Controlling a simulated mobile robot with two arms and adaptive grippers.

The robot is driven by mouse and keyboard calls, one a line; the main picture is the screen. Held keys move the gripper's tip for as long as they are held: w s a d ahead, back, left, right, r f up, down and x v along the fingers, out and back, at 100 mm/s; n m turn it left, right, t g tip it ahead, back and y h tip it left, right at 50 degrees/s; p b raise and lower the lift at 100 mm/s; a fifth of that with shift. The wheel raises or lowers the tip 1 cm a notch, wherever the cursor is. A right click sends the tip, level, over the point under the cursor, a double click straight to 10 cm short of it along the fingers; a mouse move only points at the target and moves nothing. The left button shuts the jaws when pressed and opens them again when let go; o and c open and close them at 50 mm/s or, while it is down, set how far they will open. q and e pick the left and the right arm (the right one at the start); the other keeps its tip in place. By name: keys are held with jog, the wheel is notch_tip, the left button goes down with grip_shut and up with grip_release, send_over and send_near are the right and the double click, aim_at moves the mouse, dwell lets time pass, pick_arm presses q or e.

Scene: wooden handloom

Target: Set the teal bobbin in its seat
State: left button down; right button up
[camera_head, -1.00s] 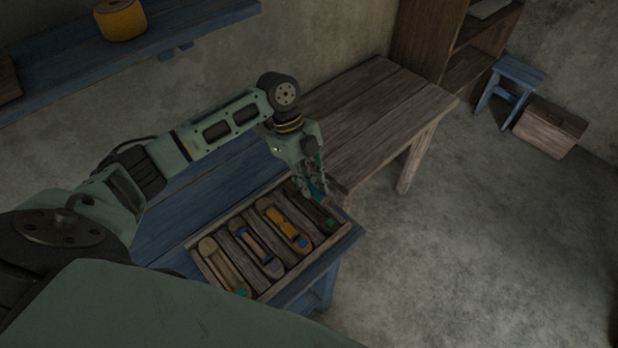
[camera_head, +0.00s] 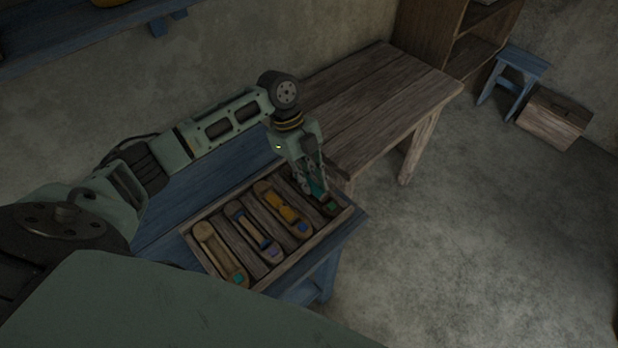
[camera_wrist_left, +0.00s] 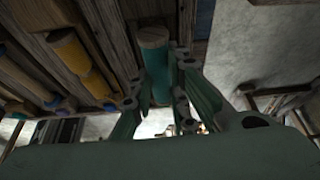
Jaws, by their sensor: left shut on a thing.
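The teal bobbin (camera_head: 318,187) is held in my left gripper (camera_head: 316,190), over the rightmost slot of a wooden tray. In the left wrist view the bobbin (camera_wrist_left: 160,82) is a teal cylinder with a brown wooden end, between the fingers of the left gripper (camera_wrist_left: 158,100). A shuttle with a green mark (camera_head: 331,206) lies in that slot, partly hidden by the gripper. I cannot tell whether the bobbin touches the shuttle. My right gripper is not in view.
The tray (camera_head: 308,250) sits on a blue bench. It also holds shuttles with a yellow bobbin (camera_head: 280,204), a blue-marked one (camera_head: 251,229) and a teal-marked one (camera_head: 218,250). A wooden table (camera_head: 375,100) stands behind; open floor lies right.

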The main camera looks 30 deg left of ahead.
pick_arm(q)
jog(key=shift+s+f, duration=0.4)
jog(key=shift+f, duration=0.25)
jog(key=c, duration=1.7)
grip_release()
jog(key=shift+f, duration=0.1)
jog(key=shift+o, duration=0.6)
jog(key=shift+w, duration=0.2)
jog(key=shift+a, duration=0.1)
jog(key=shift+w+r, duration=0.1)
jog(key=shift+r, duration=0.1)
